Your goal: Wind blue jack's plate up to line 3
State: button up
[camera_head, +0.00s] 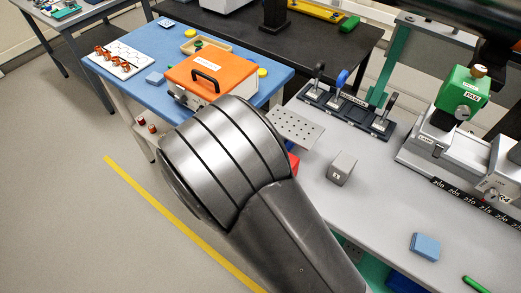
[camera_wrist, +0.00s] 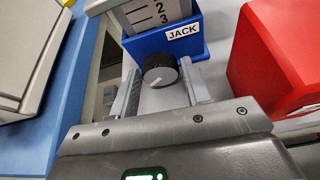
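The blue jack (camera_wrist: 185,47) stands upright in the wrist view, with a white JACK label on its front. A pale scale plate (camera_wrist: 150,14) rises from its top, with the 3 just above the blue body's edge and the 2 above it. The jack's top plate is out of the wrist view. A dark round knob (camera_wrist: 160,70) with a pale mark sits on the jack's front. My gripper (camera_wrist: 160,72) is open, one finger on each side of the knob; contact is unclear.
A red body (camera_wrist: 280,55) stands close right of my gripper. In the head view, a perforated plate (camera_head: 295,127) shows beside my arm; whose it is, I cannot tell. A grey block (camera_head: 342,168) and blue block (camera_head: 425,246) lie on the bench. An orange-lidded box (camera_head: 212,74) stands on the blue table.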

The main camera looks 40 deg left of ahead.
jog(key=shift+o, duration=1.4)
jog(key=v, duration=1)
jog(key=shift+s+r, duration=0.2)
jog(key=shift+s, duration=0.15)
